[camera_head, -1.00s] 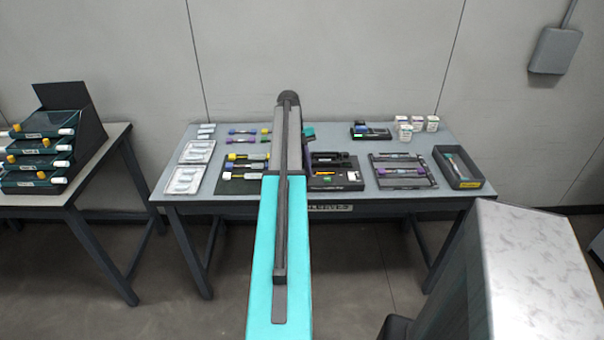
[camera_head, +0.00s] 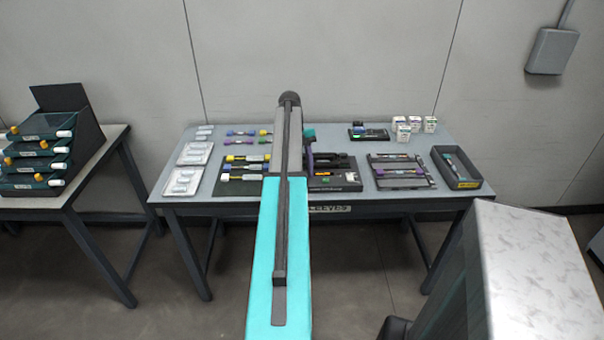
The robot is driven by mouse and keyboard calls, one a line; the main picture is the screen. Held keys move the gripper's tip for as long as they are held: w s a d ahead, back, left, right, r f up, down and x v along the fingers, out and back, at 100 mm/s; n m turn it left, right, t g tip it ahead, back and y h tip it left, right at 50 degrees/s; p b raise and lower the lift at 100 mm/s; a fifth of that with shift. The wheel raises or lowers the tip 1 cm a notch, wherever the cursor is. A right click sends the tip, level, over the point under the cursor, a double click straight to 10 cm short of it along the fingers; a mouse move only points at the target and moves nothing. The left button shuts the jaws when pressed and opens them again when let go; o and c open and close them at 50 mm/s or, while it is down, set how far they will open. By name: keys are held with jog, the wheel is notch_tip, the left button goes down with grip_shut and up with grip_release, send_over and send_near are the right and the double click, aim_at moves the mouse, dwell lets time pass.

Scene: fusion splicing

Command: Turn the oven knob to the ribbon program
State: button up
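A dark box-shaped device (camera_head: 335,183) with light marks on its front sits mid-table, partly behind my arm (camera_head: 286,220). A small dark device (camera_head: 370,132) with a small panel stands further back, right of the arm. I cannot tell which device is the oven, and no knob or ribbon mark can be made out. My arm reaches forward over the table and hides its own end, so my gripper is not visible. A small teal piece (camera_head: 309,131) with a purple part below it shows at the arm's right edge; I cannot tell what it is.
The grey table (camera_head: 415,201) also holds white trays (camera_head: 185,182), a mat with yellow-ended tools (camera_head: 245,168), a dark rack (camera_head: 400,172), small tubs (camera_head: 402,130) and a dark bin (camera_head: 468,184). A drawer stand (camera_head: 40,150) is at the left.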

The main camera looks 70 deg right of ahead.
jog(key=shift+w+r, duration=0.1)
jog(key=shift+v, duration=1.9)
jog(key=p+v, duration=0.9)
jog(key=shift+d+r, duration=0.15)
jog(key=shift+r, duration=0.25)
